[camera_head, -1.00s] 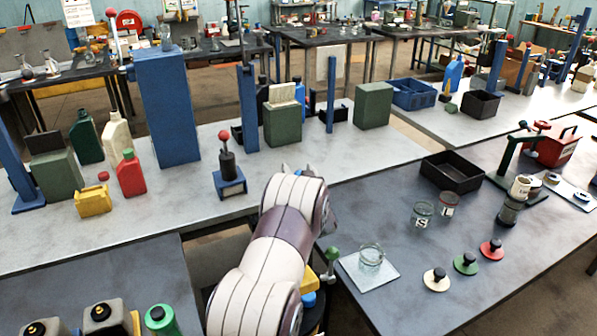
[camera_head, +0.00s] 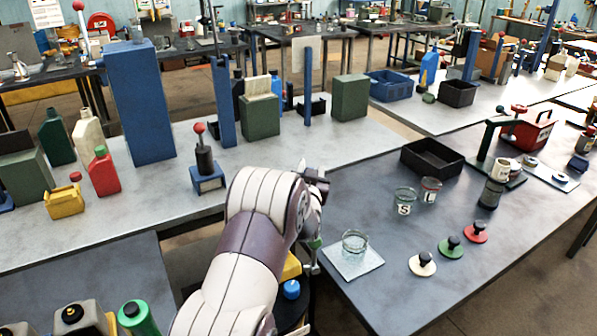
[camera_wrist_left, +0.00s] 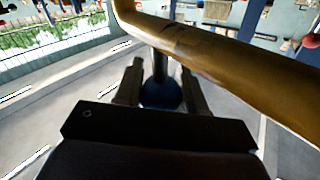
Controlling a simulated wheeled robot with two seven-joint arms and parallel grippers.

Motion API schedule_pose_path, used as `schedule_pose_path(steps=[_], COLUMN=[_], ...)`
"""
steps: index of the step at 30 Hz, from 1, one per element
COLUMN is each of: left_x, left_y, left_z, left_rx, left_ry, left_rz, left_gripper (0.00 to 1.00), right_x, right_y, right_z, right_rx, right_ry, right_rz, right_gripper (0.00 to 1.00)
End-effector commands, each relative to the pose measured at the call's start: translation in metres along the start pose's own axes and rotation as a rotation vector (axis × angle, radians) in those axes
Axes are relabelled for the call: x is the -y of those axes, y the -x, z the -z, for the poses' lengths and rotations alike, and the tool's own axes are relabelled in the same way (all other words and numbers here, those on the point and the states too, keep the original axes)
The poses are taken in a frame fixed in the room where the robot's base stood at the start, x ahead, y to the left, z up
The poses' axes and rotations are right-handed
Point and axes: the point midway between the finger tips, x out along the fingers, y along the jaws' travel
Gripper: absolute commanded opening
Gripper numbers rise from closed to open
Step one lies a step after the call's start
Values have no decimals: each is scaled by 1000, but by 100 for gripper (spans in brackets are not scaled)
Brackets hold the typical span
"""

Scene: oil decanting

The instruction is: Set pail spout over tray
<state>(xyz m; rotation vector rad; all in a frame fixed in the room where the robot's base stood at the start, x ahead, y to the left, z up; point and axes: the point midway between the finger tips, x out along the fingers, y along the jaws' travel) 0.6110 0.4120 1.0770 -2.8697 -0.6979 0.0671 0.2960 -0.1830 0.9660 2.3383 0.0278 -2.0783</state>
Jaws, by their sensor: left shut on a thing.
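My left arm crosses the lower middle of the head view and hides much of its own gripper (camera_head: 313,262). Beside it a yellow thing (camera_head: 290,268), perhaps the pail, shows in part, with a blue knob (camera_head: 291,289) below. In the left wrist view the left gripper (camera_wrist_left: 162,88) is shut on a dark stem with a dark blue ball (camera_wrist_left: 160,95). A yellow-brown bar (camera_wrist_left: 225,50) crosses above the fingers. No spout can be made out. A black open tray (camera_head: 432,158) stands on the right table, apart from the gripper. My right gripper is out of view.
A glass jar (camera_head: 355,240) stands on a pale plate (camera_head: 350,265) near the table's left edge, close to my gripper. Two labelled jars, several knobbed discs and a green stand (camera_head: 487,140) are farther right. The right table's front is clear.

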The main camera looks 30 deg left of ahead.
Motion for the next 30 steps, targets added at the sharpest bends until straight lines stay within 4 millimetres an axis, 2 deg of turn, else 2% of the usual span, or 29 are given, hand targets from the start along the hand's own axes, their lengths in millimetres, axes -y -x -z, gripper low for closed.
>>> schedule_pose_path(steps=[7, 8, 9, 20, 23, 26, 30], left_x=[0, 0, 0, 1, 4, 8, -24], left_y=[0, 0, 0, 0, 0, 0, 16], left_z=[1, 1, 1, 5, 19, 43, 70], left_rx=[0, 0, -1, -1, -4, -7, -6], left_ry=[0, 0, 0, 0, 1, 1, 2], left_rz=[0, 0, 0, 2, 2, 2, -4], left_gripper=[0, 50, 63, 64, 64, 64, 64], right_x=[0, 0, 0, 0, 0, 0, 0], right_y=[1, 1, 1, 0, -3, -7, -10], right_z=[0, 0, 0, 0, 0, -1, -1], right_rx=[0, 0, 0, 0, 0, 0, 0], right_ry=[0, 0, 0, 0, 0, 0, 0], right_rz=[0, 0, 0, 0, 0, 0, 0], right_gripper=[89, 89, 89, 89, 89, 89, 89])
